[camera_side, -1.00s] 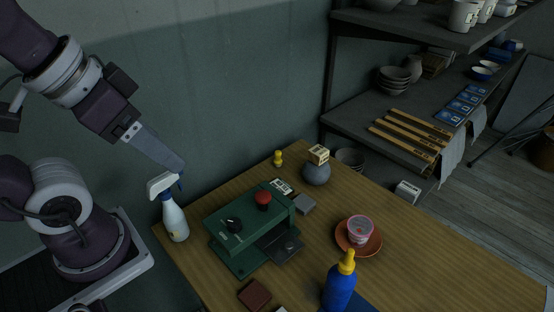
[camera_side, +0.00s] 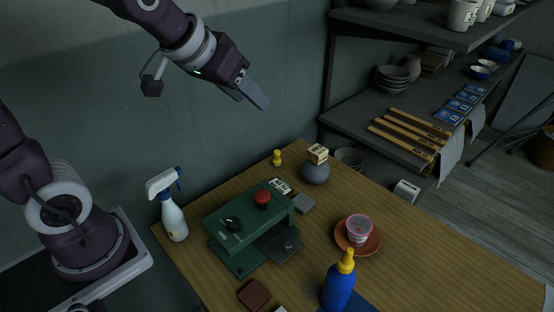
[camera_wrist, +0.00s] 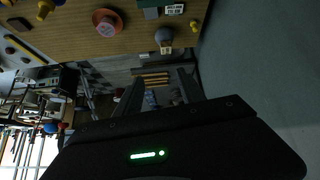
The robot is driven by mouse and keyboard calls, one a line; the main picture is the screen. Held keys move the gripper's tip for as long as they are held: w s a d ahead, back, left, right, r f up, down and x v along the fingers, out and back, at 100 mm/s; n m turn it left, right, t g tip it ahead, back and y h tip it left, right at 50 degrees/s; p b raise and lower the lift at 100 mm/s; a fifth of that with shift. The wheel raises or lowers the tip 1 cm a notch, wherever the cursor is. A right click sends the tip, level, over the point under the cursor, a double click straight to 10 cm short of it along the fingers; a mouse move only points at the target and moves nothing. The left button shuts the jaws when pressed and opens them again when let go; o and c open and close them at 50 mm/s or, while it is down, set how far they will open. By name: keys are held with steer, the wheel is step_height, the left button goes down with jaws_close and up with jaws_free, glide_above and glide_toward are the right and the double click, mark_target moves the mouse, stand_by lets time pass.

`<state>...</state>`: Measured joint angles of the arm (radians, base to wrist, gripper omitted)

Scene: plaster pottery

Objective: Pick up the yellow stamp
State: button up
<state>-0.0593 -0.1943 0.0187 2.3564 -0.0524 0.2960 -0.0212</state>
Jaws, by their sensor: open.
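The yellow stamp (camera_side: 277,158) stands small and upright near the back left edge of the wooden table, by the wall. In the wrist view a small yellow thing (camera_wrist: 194,25), likely the same stamp, is near the table's edge by the wall. My gripper (camera_side: 262,103) is in the air above and left of the stamp in the side view, well apart from it. In the wrist view its two fingers (camera_wrist: 168,88) stand apart with nothing between them.
A grey round pot (camera_side: 316,174) with a small block on top stands right of the stamp. A green machine (camera_side: 238,228) with a red knob, a spray bottle (camera_side: 173,221), a blue bottle (camera_side: 339,288) and a cup on an orange saucer (camera_side: 372,246) share the table (camera_side: 440,270). Shelves (camera_side: 365,140) stand behind.

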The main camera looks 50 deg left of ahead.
steer(key=w+a+f+n+t+y, duration=0.1)
steer(key=w+a+f, duration=0.25)
steer(key=w, duration=0.35)
steer(key=w+a+f+n, duration=0.1)
steer(key=w+a+f, duration=0.1)
steer(key=w+f, duration=0.3)
steer(key=n+t+y, duration=0.2)
steer(key=t+y, duration=0.1)
steer(key=y, duration=0.1)
glide_above(276, 153)
steer(key=s+d, duration=0.1)
steer(key=s, duration=0.2)
step_height(276, 153, down, 20)
steer(key=shift+m, duration=0.3)
step_height(276, 153, down, 8)
steer(key=shift+d+r, duration=0.1)
steer(key=shift+d, duration=0.05)
steer(key=shift+w+a+t, duration=0.3)
steer(key=shift+w+a, duration=0.05)
steer(key=shift+w, duration=0.4)
steer(key=x, duration=0.6)
steer(key=shift+s, duration=0.1)
jaws_close()
